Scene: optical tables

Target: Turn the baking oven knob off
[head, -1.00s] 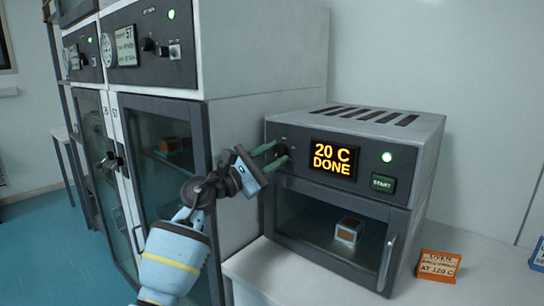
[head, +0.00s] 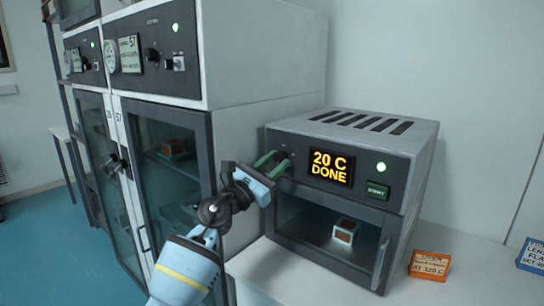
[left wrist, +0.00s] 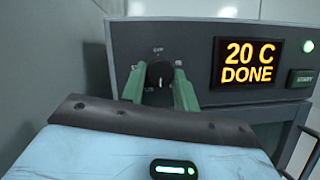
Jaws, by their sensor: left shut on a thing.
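The baking oven (head: 355,128) stands on the white counter, its display (head: 331,165) reading "20 C DONE". Its black knob (left wrist: 159,75) sits left of the display; in the left wrist view its pale pointer mark looks roughly upright. My left gripper (head: 275,160) has its green fingers at the knob, and in the left wrist view the fingers (left wrist: 160,92) are on either side of it, shut on it. In the head view the fingers mostly hide the knob. My right gripper is not in view.
A green START button (head: 377,190) and a lit green lamp (head: 381,167) are on the oven's right side. A small box (head: 345,231) sits behind the closed oven door. Tall cabinets (head: 165,150) stand close on the left.

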